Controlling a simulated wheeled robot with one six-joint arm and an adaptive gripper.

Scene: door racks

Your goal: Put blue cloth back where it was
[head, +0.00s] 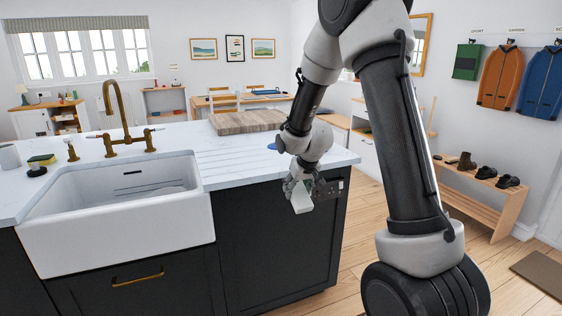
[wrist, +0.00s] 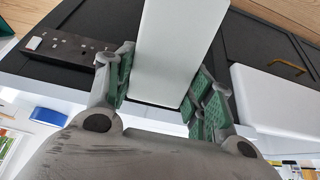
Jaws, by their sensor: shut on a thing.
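My gripper (head: 297,190) is at the front right corner of the island, beside the dark cabinet front and below the worktop edge. In the wrist view its green-padded fingers (wrist: 160,90) are shut on a plain white block (wrist: 172,45), which also shows in the head view (head: 302,201). No blue cloth is clearly recognisable. A small blue item (head: 272,147) shows on the worktop behind my wrist, mostly hidden by it. A blue item with a white edge (wrist: 49,116) lies on the worktop in the wrist view. I cannot tell whether it is cloth.
The white sink (head: 120,225) with a brass tap (head: 120,120) is left of my arm. A wooden board (head: 248,121) lies on the worktop's back edge. A dark panel (head: 331,188) is on the cabinet right of my gripper. A shoe bench (head: 480,192) stands by the right wall.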

